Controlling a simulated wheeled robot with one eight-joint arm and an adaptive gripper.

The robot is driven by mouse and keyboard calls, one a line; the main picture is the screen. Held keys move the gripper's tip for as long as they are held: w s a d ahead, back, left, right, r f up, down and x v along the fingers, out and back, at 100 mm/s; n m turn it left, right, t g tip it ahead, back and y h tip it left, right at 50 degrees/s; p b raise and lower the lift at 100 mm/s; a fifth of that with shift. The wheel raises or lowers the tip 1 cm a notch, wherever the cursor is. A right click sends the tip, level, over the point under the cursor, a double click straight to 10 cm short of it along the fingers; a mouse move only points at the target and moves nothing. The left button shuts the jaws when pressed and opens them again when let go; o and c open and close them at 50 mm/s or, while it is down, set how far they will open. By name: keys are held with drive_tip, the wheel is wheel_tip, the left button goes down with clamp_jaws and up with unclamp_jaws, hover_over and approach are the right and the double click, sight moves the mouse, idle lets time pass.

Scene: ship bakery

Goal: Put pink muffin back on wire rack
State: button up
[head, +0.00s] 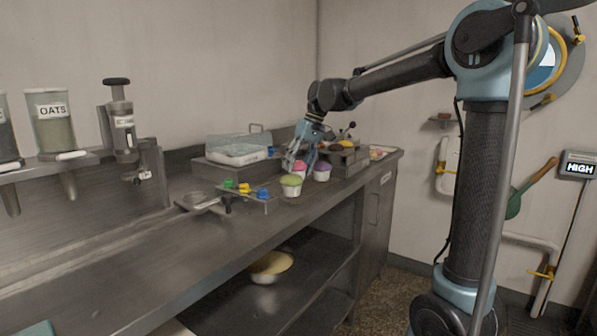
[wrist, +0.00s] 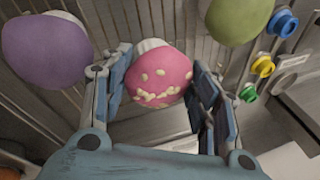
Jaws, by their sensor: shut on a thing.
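The pink muffin (wrist: 160,78), with pale sprinkles and a white cup, sits between the two fingers of my gripper (wrist: 163,88) in the wrist view. My gripper is shut on it. In the head view my gripper (head: 297,157) reaches down over the counter, and the pink muffin (head: 300,165) shows partly behind the fingers. A green muffin (head: 291,181) stands in front of it and a purple muffin (head: 322,168) to its right. Thin parallel bars, seemingly the wire rack (wrist: 128,18), show behind the muffins in the wrist view. I cannot tell whether the pink muffin touches them.
Close by are the purple muffin (wrist: 45,50) and the green muffin (wrist: 238,18). A holder with green, yellow and blue knobs (head: 245,188) stands left of the muffins. A clear-lidded tray (head: 236,150) lies behind. The counter's front left (head: 120,245) is clear.

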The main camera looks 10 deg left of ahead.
drive_tip(key=shift+f, duration=0.7)
drive_tip(key=o, duration=0.5)
drive_tip(key=shift+f, duration=0.1)
drive_tip(key=shift+o, duration=0.2)
